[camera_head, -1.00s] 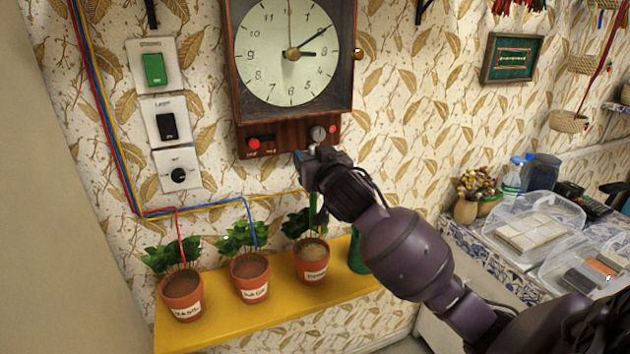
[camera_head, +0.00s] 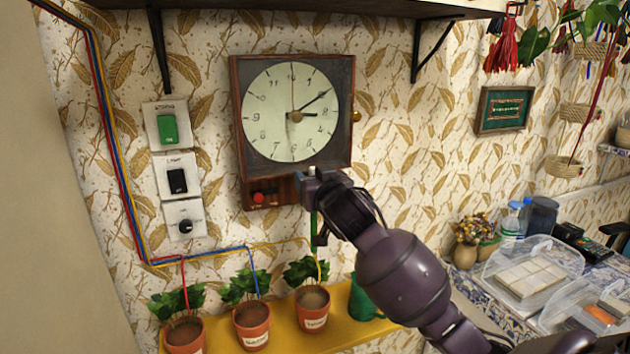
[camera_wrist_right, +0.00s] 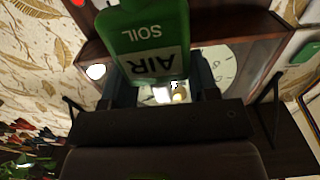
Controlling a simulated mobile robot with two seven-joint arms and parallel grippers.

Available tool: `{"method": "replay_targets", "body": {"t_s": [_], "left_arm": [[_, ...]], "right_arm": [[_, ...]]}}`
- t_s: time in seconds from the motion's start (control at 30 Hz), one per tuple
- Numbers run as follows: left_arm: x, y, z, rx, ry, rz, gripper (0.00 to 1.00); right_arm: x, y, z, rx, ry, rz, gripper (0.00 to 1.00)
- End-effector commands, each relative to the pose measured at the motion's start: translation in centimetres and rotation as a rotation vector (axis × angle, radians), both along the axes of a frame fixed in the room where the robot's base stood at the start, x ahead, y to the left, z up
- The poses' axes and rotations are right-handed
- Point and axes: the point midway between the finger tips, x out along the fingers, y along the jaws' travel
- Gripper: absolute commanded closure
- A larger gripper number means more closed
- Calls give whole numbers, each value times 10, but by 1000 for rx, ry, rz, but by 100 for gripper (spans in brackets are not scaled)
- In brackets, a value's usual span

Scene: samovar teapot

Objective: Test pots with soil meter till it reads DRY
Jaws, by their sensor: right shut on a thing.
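My right gripper (camera_head: 316,190) is shut on a green soil meter (camera_head: 314,222), in front of the lower right of the clock box. In the right wrist view the meter (camera_wrist_right: 145,30) fills the top middle, with the words AIR and SOIL upside down; its reading is not visible. Three terracotta pots with leafy plants stand on the yellow shelf: left pot (camera_head: 185,336), middle pot (camera_head: 252,326), right pot (camera_head: 313,310). A red, a blue and a yellow wire lead to them. The meter is above the right pot, apart from its soil. My left gripper is out of view.
A green mug (camera_head: 364,302) stands on the yellow shelf (camera_head: 345,334) right of the pots. The wall clock (camera_head: 292,115) is behind my gripper. Several switch plates (camera_head: 178,175) are on the wall at left. Clear plastic boxes (camera_head: 530,270) stand on the right counter.

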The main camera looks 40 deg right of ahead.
Motion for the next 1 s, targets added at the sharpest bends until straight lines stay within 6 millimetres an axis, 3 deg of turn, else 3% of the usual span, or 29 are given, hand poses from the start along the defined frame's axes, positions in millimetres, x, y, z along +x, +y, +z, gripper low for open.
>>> {"method": "replay_targets", "body": {"t_s": [0.2,0.6,0.8,1.0], "left_arm": [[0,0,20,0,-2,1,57],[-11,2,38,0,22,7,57],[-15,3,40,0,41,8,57],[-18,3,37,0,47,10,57]], "right_arm": [[0,0,20,2,0,0,86],[0,0,51,1,1,1,86],[0,0,64,2,1,0,86],[0,0,65,1,1,0,86]]}}
